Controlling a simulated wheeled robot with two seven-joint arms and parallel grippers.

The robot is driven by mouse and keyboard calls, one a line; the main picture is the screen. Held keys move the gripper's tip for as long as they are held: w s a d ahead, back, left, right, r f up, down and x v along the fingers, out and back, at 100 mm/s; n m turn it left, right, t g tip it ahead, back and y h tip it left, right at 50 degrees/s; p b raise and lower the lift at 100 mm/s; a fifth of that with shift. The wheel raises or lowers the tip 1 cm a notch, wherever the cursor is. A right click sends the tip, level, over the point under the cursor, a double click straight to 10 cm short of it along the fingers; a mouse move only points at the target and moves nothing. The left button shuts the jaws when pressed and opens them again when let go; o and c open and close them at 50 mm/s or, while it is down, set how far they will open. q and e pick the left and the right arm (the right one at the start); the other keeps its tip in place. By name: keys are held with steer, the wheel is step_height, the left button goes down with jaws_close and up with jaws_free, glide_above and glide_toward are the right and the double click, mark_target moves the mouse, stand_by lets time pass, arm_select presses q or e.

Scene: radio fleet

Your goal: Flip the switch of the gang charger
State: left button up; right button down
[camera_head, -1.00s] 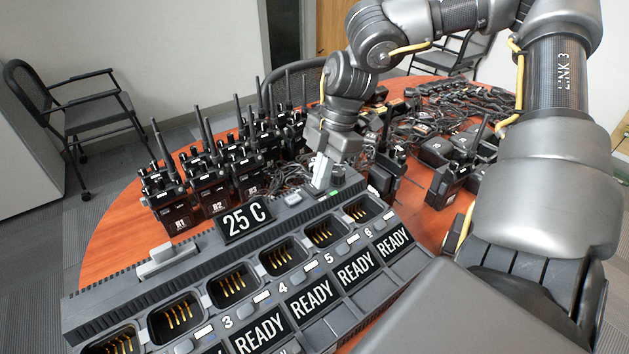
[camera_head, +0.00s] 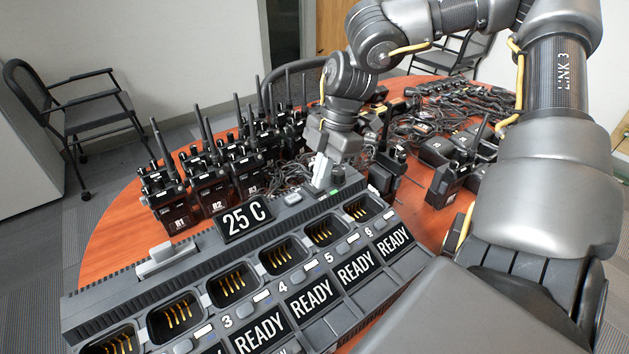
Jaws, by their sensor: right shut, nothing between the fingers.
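The gang charger (camera_head: 195,262) is a long dark grey unit running from lower left to upper right at the near side of the table. A small green-lit part (camera_head: 336,192), which looks like the switch, sits at the charger's upper right end. My right gripper (camera_head: 321,185) is shut and points down beside this part, its fingertips at the charger's top. Whether it touches the part I cannot tell. My left gripper is not in view.
Several radios (camera_head: 212,190) with antennas stand behind the charger on the round wooden table (camera_head: 118,218). More radios (camera_head: 455,178), cables and small dark items lie to the right. Chairs (camera_head: 80,115) stand beyond the table.

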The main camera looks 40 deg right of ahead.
steer(key=shift+f+b, duration=0.6)
steer(key=shift+f, duration=0.15)
steer(key=shift+r, duration=0.15)
steer(key=shift+r+p, duration=1.05)
steer(key=shift+r, duration=0.25)
steer(key=shift+r+p, duration=1.35)
steer(key=shift+r, duration=0.75)
